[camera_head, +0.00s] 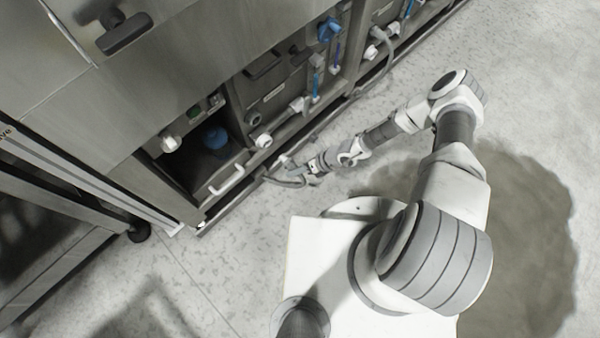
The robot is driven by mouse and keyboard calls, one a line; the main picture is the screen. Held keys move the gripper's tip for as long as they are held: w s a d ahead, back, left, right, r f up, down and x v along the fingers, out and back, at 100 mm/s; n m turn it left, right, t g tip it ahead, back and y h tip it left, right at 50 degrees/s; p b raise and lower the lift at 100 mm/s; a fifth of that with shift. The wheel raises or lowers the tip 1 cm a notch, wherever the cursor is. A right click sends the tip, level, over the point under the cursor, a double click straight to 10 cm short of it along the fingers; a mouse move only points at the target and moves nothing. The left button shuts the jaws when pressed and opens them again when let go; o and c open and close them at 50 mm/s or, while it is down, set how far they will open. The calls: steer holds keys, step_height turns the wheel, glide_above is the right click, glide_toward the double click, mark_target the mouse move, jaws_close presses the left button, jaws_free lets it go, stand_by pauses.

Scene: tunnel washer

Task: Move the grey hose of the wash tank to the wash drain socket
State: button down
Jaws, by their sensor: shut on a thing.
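My gripper (300,170) is low in front of the machine's base, left of the picture's middle. It is shut on a grey hose (285,183), which curves close beside the jaws near the floor rail. The fingertips and the exact grip point are too small to make out. Round pale fittings sit low on the machine front: one (263,141) just above and left of my gripper, and another (298,104) farther right. Their labels are unreadable, so I cannot tell which is the wash drain socket. Another grey hose (388,62) loops down at the upper right.
An open bay with a blue round thing (214,137) and a white handle (227,180) is left of my gripper. Blue valves (329,29) stand along the machine front. A dark rail edges its foot. The pale floor (530,75) at the right is clear.

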mark_target(286, 157)
steer(key=shift+w+a+f+b, duration=0.1)
steer(key=shift+w+a+b, duration=1)
steer(key=shift+b, duration=0.4)
steer(key=shift+w+a+b, duration=0.85)
steer(key=shift+a+b, duration=0.35)
steer(key=shift+b, duration=0.25)
steer(key=shift+w, duration=0.1)
steer(key=shift+a, duration=0.1)
steer(key=shift+w+a+b, duration=0.35)
steer(key=shift+a+b, duration=0.05)
steer(key=shift+b, duration=0.1)
steer(key=shift+w+a, duration=0.2)
steer(key=shift+a, duration=0.1)
steer(key=shift+w+a+b, duration=0.25)
steer(key=shift+b, duration=0.15)
